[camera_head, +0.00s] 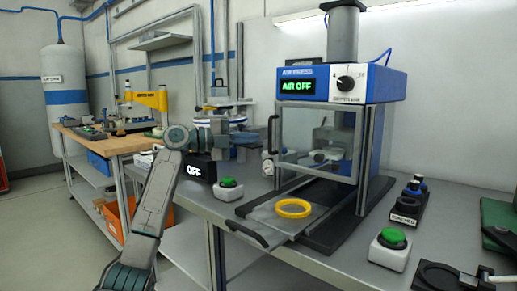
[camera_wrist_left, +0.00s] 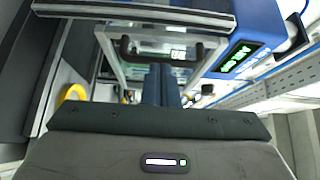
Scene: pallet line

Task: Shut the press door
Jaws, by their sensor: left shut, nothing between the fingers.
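The press (camera_head: 385,85) has a blue head with a display reading AIR OFF. Its clear framed door (camera_head: 318,112) stands at the front, with a black bar handle (camera_head: 271,132) at its left side. How far the door stands open is hard to tell. My left gripper (camera_head: 248,139) is shut and empty, to the left of the handle and seemingly apart from it. In the left wrist view, its closed fingers (camera_wrist_left: 168,84) point toward the door handle (camera_wrist_left: 128,48). My right gripper is not in view.
A tray (camera_head: 262,214) with a black handle juts out below the door and holds a yellow ring (camera_head: 293,208). Green buttons stand on the bench at left (camera_head: 228,182) and right (camera_head: 393,236). A box reading OFF (camera_head: 195,170) is beneath my left wrist.

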